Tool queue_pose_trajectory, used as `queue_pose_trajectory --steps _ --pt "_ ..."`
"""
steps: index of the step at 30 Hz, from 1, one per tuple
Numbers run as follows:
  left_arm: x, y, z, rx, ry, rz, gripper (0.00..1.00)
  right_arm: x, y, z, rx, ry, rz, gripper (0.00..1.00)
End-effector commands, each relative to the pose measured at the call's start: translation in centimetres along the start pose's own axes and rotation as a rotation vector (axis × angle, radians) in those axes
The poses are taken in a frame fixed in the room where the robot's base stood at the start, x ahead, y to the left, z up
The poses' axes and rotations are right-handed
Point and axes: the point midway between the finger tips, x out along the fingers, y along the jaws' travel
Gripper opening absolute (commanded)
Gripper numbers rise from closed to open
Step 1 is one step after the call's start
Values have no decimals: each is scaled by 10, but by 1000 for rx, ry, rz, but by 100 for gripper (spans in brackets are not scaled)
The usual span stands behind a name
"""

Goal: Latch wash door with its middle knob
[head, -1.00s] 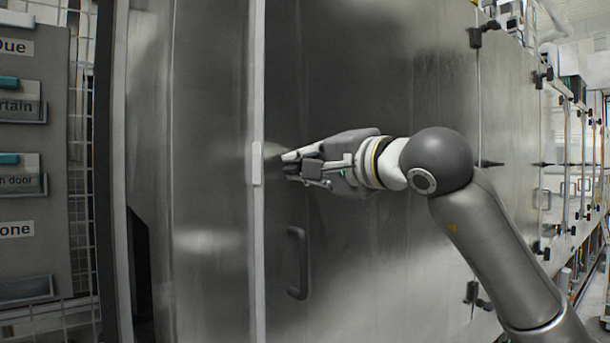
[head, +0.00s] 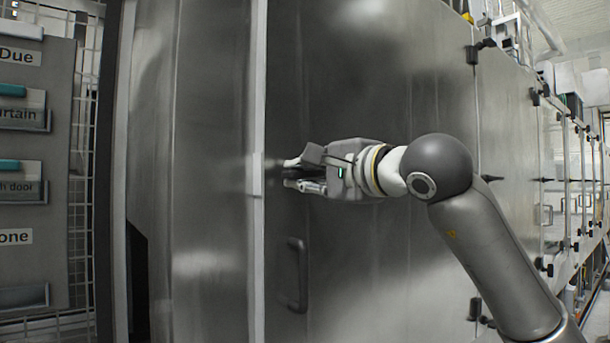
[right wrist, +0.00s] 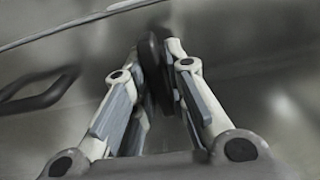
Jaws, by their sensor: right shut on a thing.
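The wash door (head: 385,265) is a large dull steel panel, lying close along the pale vertical frame strip (head: 258,90) at its left edge. My right gripper (head: 298,174) is at that edge, at mid height, with its fingers pointing left. In the right wrist view my right gripper (right wrist: 160,72) is shut on the black middle knob (right wrist: 150,65), which stands between the fingertips. The fingers hide most of the knob in the head view. My left gripper is not in view.
A black bar handle (head: 300,275) sits on the door below my gripper; it also shows in the right wrist view (right wrist: 38,97). A label board (head: 35,170) with a wire rack stands at the far left. More steel panels with black knobs and hinges recede to the right.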

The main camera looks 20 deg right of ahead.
Motion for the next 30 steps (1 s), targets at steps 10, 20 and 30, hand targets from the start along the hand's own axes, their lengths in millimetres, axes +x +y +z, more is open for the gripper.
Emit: queue_pose_trajectory --steps 10,20,30 --pt "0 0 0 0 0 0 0 -2 -4 -3 1 7 -10 0" --pt "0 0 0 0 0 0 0 -1 -2 -2 0 5 -5 32" --pt "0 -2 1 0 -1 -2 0 -13 -2 -1 -2 2 -5 32"
